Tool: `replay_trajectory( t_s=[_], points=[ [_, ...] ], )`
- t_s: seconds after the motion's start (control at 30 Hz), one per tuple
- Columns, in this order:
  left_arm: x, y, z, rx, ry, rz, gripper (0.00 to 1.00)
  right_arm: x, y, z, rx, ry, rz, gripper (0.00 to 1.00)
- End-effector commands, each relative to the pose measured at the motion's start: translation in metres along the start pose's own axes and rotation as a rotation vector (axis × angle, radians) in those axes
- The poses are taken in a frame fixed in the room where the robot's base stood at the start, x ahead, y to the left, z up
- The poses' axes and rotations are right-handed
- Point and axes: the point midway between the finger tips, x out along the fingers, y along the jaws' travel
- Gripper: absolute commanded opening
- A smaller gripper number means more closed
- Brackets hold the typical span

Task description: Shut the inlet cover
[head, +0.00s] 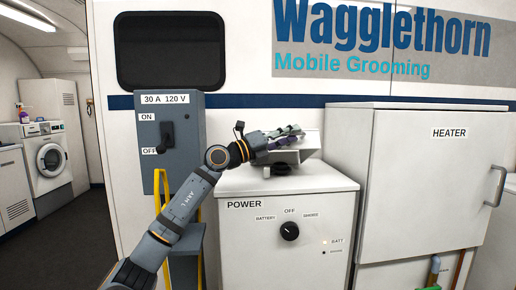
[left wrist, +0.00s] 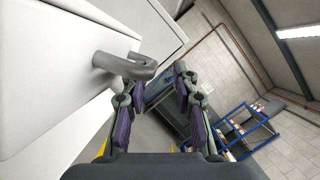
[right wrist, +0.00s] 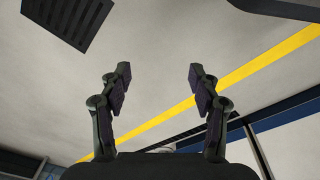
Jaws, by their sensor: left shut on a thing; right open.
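The inlet cover (head: 309,141) is a pale, angular flap at the back of the top of the white power cabinet (head: 245,240). It is partly hidden behind my left gripper (head: 288,136), so how far it stands open is hard to tell. My left gripper points right and is shut on it. In the left wrist view my left gripper (left wrist: 160,75) shows its fingers a gap apart, with a grey bent handle (left wrist: 125,65) on a white surface at the left fingertip. My right gripper (right wrist: 160,75) is open and empty in the right wrist view.
A grey switch box (head: 185,115) with a lever and a yellow rail (head: 160,205) stand left of the cabinet. The white heater cabinet (head: 425,185) with a grey handle (head: 497,186) stands at the right. A black round part (head: 281,169) sits on the power cabinet's top.

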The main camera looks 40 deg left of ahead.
Motion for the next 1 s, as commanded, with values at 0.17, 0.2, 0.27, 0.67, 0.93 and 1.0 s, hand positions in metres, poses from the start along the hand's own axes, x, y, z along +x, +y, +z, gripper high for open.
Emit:
replay_trajectory(
  t_s=[0.17,0.2,0.27,0.67,0.93,1.0],
  points=[
    [-0.004,-0.003,-0.001,0.003,-0.001,-0.006,0.21,-0.013,-0.003,-0.006,-0.001,0.000,-0.007,0.62],
    [-0.005,-0.003,-0.001,0.003,-0.001,-0.006,0.21,-0.016,-0.004,-0.006,-0.002,-0.002,-0.008,0.62],
    [-0.007,-0.003,-0.001,0.003,-0.001,-0.005,0.21,-0.021,-0.005,-0.007,-0.003,-0.002,-0.011,0.62],
    [-0.015,-0.001,0.000,0.003,-0.002,-0.002,0.21,-0.051,-0.012,-0.014,-0.008,-0.001,-0.026,0.62],
    [-0.021,-0.001,0.000,0.001,-0.002,-0.001,0.21,-0.073,-0.016,-0.016,-0.013,-0.001,-0.036,0.62],
    [-0.023,-0.001,0.000,0.001,-0.002,0.000,0.21,-0.079,-0.017,-0.015,-0.014,-0.001,-0.039,0.62]
  ],
)
